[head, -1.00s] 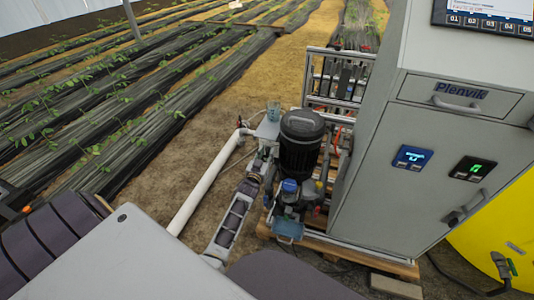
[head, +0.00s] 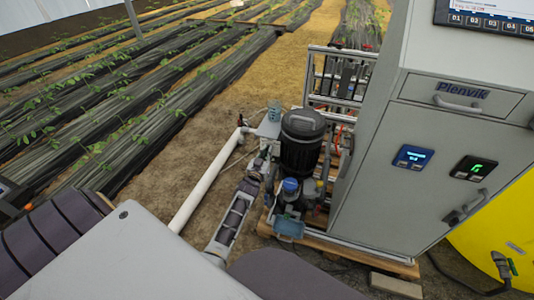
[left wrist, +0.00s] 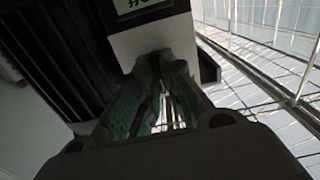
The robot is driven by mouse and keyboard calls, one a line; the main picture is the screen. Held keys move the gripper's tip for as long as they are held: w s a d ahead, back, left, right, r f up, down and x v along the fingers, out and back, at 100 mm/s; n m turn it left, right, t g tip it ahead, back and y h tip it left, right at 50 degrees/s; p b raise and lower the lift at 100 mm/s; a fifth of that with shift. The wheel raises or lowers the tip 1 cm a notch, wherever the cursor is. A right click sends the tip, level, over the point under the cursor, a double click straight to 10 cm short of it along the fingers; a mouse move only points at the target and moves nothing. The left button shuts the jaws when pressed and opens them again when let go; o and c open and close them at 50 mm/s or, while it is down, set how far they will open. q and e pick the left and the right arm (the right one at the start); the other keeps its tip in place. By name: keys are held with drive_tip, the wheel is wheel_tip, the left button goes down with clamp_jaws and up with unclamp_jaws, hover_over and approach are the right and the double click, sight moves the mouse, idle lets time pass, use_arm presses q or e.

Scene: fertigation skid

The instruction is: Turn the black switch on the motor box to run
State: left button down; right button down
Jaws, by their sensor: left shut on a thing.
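The black ribbed motor (head: 301,145) stands upright on the pump beside the grey cabinet. My left gripper (head: 268,150) is at the motor's left side, small and partly lost against the pump parts. In the left wrist view, the pale motor box (left wrist: 155,42) with a dark label is right in front of my left gripper (left wrist: 165,65). Its green-padded fingers are close together at the box's lower edge and shut on the black switch. The switch itself is hidden by the fingers, so its setting cannot be read. My right gripper is not in view.
The grey cabinet (head: 420,150) stands close on the right of the motor. A white pipe (head: 205,185) runs along the ground on the left. A rack of pipes (head: 340,75) is behind the motor. Bare soil lies left of the pump.

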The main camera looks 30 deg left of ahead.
use_arm(q)
drive_tip(key=shift+a+n+p, duration=0.2)
drive_tip(key=shift+n+p, duration=1.85)
drive_tip(key=shift+n, duration=2.35)
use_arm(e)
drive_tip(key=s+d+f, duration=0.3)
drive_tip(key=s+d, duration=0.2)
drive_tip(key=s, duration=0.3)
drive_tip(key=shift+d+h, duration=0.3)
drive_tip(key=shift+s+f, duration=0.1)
use_arm(q)
drive_tip(key=c, duration=1.5)
unclamp_jaws()
drive_tip(key=shift+v, duration=6.1)
